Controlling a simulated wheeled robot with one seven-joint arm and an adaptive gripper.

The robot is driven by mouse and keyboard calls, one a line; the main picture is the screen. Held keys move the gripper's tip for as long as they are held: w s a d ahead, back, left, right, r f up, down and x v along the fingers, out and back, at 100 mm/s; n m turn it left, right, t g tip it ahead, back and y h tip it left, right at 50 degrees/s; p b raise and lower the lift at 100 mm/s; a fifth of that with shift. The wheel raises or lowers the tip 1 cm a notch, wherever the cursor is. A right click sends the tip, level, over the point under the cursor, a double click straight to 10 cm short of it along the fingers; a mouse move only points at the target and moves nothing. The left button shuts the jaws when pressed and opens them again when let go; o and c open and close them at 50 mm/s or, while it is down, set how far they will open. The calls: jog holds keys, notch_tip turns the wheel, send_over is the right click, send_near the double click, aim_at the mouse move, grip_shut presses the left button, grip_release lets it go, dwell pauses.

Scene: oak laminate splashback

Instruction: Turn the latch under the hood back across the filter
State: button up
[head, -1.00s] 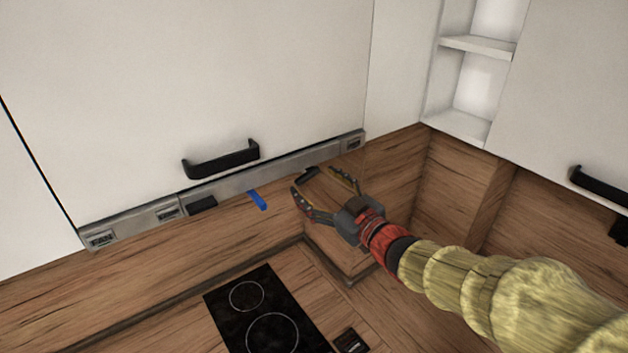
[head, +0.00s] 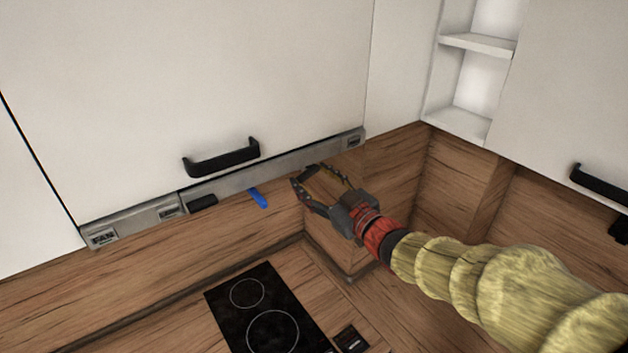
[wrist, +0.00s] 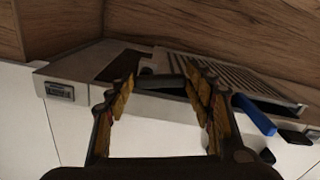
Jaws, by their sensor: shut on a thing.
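The hood (head: 280,165) is a slim metal unit under the white cabinet. In the wrist view its ribbed filter (wrist: 225,72) shows on the underside. A dark bar-like latch (wrist: 160,82) sits at the filter's end, between my fingertips. My gripper (head: 308,176) is up under the hood's right part and is shut on this dark latch; in the head view the fingers hide it. A blue tab (head: 258,198) hangs under the hood left of my gripper, apart from it; it also shows in the wrist view (wrist: 255,115).
A black cabinet handle (head: 222,160) sticks out above the hood. A black block (head: 202,202) is on the hood's front edge. The black hob (head: 265,312) lies below on the wooden worktop. A wooden wall corner is close to the right of my gripper.

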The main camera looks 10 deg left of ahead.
jog(key=c, duration=0.4)
jog(key=shift+o, duration=0.2)
jog(key=shift+r+m+p, duration=0.15)
jog(key=shift+m+p, duration=0.15)
jog(key=shift+m, duration=0.6)
jog(key=o, duration=1.1)
jog(key=shift+o, duration=0.3)
jog(key=v, duration=1.2)
jog(key=shift+a, duration=0.1)
jog(key=shift+c, duration=0.3)
